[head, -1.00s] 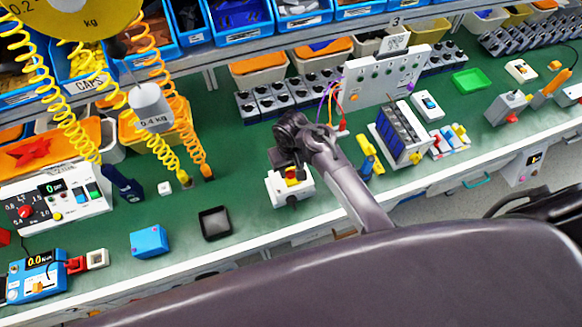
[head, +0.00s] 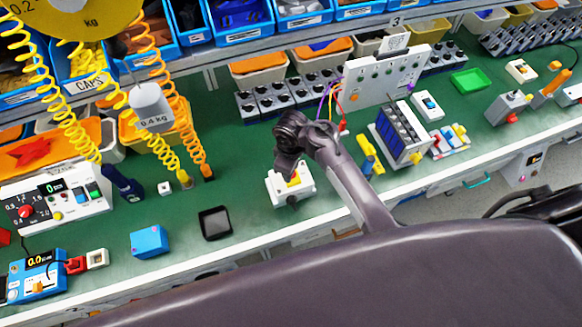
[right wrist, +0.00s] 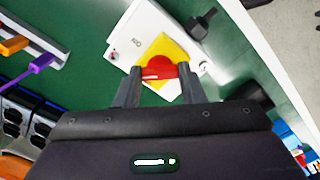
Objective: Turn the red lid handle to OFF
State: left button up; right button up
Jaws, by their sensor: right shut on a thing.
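A white switch box (head: 281,190) with a yellow plate (head: 295,181) stands near the front edge of the green bench. In the right wrist view the box (right wrist: 138,38) carries a yellow plate (right wrist: 171,47) with a red handle (right wrist: 160,71) on it. My right gripper (right wrist: 163,77) has one finger at each side of the red handle and is shut on it. Printed letters beside the plate look like ON. In the head view my right gripper (head: 290,168) hides the red handle. My left gripper is not in view.
A black tray (head: 215,223) and a blue box (head: 149,242) lie left of the switch box. A yellow tool (head: 369,155) and a blue-black module (head: 400,132) stand to the right. Coiled yellow cords (head: 158,145) hang at left.

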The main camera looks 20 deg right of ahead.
jog(key=n, duration=0.4)
jog(key=shift+n, duration=2.3)
jog(key=o, duration=1)
jog(key=shift+r, duration=0.1)
